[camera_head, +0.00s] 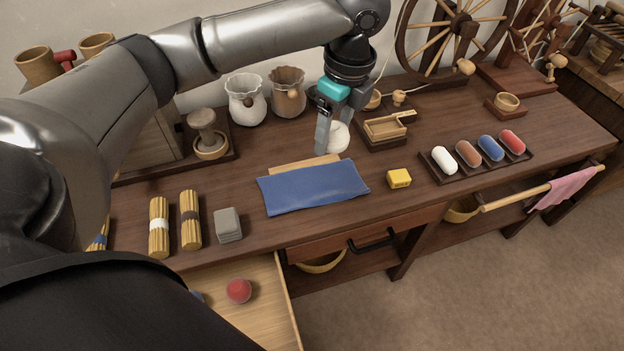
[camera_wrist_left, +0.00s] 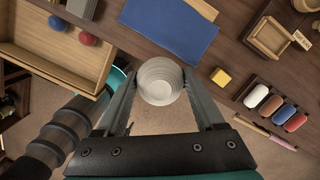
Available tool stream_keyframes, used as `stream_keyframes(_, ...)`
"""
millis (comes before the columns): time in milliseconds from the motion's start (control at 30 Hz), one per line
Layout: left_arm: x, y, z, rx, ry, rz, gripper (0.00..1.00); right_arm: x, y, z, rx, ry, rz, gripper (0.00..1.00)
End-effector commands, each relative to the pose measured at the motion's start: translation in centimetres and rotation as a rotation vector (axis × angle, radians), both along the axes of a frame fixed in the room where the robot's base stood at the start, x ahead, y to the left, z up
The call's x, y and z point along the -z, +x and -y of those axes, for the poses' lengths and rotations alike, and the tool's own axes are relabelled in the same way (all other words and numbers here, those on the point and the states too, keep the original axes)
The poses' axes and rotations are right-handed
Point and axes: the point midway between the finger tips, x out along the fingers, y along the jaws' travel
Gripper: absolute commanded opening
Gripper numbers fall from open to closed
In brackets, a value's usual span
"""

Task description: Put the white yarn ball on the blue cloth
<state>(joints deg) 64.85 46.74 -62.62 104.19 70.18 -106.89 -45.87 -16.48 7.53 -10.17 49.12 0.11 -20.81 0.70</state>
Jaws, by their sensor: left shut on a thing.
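The white yarn ball (camera_head: 338,136) is between the fingers of my left gripper (camera_head: 331,134), which is shut on it. In the left wrist view, the ball (camera_wrist_left: 160,82) sits between the two fingertips (camera_wrist_left: 161,88), held up in the air. The blue cloth (camera_head: 312,187) lies flat on the table; in the head view the ball appears just above its far right edge. In the left wrist view, the cloth (camera_wrist_left: 170,30) is past the ball, with floor showing below. My right gripper does not show.
A yellow block (camera_head: 398,178) lies right of the cloth, and a grey block (camera_head: 228,224) left of it. A tray of coloured spools (camera_head: 475,161) stands further right. An open drawer (camera_head: 268,330) holds a red ball (camera_head: 239,290). White and brown jars stand behind.

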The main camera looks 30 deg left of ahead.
Motion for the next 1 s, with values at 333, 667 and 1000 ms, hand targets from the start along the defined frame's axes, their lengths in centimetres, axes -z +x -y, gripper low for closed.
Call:
stream_keyframes(333,-0.1,1.9,-3.0,0.546,0.000,-0.003,0.16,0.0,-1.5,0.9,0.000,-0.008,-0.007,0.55)
stream_keyframes(667,0.0,3.2,-5.7,1.010,0.001,-0.002,0.16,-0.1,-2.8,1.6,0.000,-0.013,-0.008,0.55)
stream_keyframes(1000,1.3,3.6,-6.6,1.186,0.000,-0.004,0.16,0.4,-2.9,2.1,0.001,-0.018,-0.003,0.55)
